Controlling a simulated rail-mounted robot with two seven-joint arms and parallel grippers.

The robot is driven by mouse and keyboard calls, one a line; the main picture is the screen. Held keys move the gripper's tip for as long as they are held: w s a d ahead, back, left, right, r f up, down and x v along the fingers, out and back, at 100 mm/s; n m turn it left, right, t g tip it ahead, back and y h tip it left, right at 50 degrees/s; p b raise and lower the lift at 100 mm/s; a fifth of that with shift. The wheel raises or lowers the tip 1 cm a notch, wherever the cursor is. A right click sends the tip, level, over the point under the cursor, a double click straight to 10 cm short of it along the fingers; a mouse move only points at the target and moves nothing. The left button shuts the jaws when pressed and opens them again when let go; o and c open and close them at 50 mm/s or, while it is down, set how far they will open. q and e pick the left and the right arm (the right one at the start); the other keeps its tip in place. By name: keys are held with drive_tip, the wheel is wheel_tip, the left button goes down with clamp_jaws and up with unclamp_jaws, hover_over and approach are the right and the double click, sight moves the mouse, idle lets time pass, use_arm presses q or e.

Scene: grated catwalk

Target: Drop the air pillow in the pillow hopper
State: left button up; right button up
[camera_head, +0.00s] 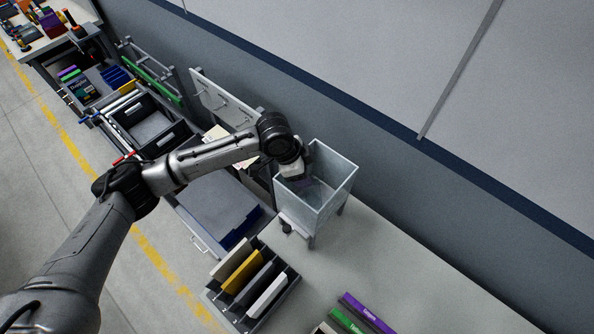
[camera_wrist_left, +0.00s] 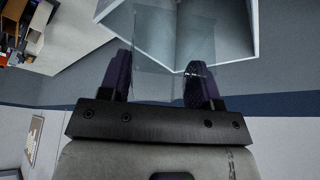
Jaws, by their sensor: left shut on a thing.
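The pillow hopper (camera_head: 336,196) is a clear, open-topped bin on a small wheeled stand, right of centre in the head view. It also fills the top of the left wrist view (camera_wrist_left: 225,28). My left gripper (camera_head: 306,182) is at the hopper's left part, over its opening; its exact depth is hard to tell. In the left wrist view my two dark purple fingers (camera_wrist_left: 160,78) stand apart, shut on the air pillow (camera_wrist_left: 152,84), a nearly transparent sheet between them. The pillow reaches up toward the hopper, and its outline is faint. My right gripper is not in view.
A rack of upright folders (camera_head: 245,275) stands in front of the hopper. A dark open crate (camera_head: 150,125) and a grey cart (camera_head: 215,207) lie to the left. A wall (camera_head: 420,150) runs behind. Grey surface right of the hopper is clear.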

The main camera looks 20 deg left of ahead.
use_arm(q)
drive_tip(key=shift+w+d+m+g, duration=0.15)
drive_tip(key=shift+m+g, duration=0.25)
drive_tip(key=shift+m, duration=0.7)
drive_tip(key=shift+f, duration=0.1)
wheel_tip(320, 180, down, 4)
drive_tip(key=b, duration=0.4)
drive_tip(key=o, duration=1.2)
drive_tip(key=shift+r, duration=0.25)
